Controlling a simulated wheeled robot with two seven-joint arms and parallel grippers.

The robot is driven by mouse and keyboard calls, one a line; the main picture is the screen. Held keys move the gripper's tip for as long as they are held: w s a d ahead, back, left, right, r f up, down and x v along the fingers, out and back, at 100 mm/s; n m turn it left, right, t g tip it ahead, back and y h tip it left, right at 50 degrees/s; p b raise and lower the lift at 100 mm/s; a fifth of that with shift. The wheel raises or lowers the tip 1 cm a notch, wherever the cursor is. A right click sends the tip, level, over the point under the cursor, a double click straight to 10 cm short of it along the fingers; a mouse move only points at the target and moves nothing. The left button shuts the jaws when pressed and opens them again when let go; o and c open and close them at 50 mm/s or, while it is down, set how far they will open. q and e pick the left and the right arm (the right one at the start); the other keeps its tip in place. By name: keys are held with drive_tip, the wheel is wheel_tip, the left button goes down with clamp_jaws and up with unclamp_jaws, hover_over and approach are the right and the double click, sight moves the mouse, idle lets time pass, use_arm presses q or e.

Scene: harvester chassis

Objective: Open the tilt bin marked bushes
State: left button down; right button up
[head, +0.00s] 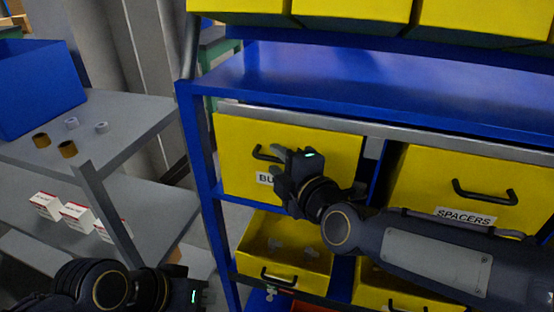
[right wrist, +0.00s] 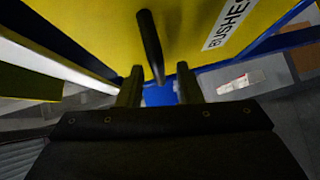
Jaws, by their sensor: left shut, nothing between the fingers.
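The yellow tilt bin marked bushes (head: 325,150) sits in the blue rack, its front looking flush under the grey rail. Its label is partly covered by my right gripper in the head view. Its black handle (head: 262,153) is left of my right gripper (head: 281,172). In the right wrist view, the label reads BUSHE and the handle (right wrist: 150,45) points down toward the gap between the fingers of my open right gripper (right wrist: 160,88). I cannot tell whether they touch. My left gripper (head: 196,292) is shut and empty, low at the bottom of the head view.
The spacers bin (head: 420,190) is to the right, behind my right arm. A lower yellow bin (head: 258,243) holds small grey parts. A grey shelf unit (head: 130,120) at left carries a blue box (head: 40,85), small rings and white boxes (head: 77,213). More yellow bins are above.

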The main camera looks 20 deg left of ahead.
drive_tip(key=shift+w+a+f, duration=0.1)
drive_tip(key=shift+w+a, duration=0.4)
drive_tip(key=shift+w, duration=0.05)
clamp_jaws()
